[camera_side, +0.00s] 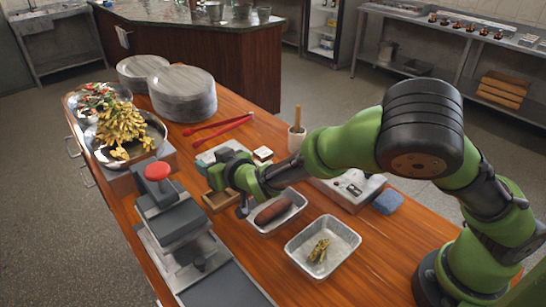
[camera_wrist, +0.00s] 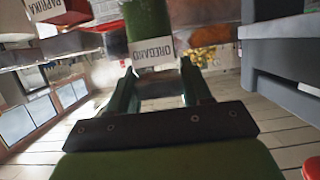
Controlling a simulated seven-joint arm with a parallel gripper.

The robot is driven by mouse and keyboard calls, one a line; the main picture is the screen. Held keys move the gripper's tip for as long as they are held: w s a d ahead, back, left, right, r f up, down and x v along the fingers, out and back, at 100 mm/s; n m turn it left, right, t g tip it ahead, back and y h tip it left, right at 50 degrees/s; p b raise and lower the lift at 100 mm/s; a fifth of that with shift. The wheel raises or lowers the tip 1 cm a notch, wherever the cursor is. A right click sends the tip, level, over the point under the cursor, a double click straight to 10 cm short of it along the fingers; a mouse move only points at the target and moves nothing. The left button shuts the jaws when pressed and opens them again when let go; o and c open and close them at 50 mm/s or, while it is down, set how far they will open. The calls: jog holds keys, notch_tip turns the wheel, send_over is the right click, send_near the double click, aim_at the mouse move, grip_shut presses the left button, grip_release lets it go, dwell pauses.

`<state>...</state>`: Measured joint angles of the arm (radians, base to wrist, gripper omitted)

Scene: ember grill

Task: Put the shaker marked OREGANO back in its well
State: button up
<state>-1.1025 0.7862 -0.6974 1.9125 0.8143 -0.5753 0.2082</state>
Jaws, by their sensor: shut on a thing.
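The shaker marked OREGANO (camera_wrist: 148,22) is green with a white label and shows at the top middle of the wrist view. My gripper (camera_wrist: 157,74) is shut on it, with one finger at each side near the label. The shaker's far end is cut off by the frame. In the side view my gripper (camera_side: 228,172) is low over the counter, beside a small wooden box (camera_side: 221,202). I cannot clearly make out the shaker or its well there. A red shaker marked PAPRIKA (camera_wrist: 70,14) stands at the upper left of the wrist view.
A metal tray with a dark roll (camera_side: 275,210) and another tray (camera_side: 343,232) lie near my gripper. A press with a red knob (camera_side: 158,170) is at the left. Red tongs (camera_side: 215,126), stacked plates (camera_side: 183,98) and a pestle pot (camera_side: 297,138) stand behind.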

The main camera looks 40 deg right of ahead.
jog(key=shift+f, duration=2.15)
jog(key=o, duration=1)
jog(key=shift+s, duration=0.15)
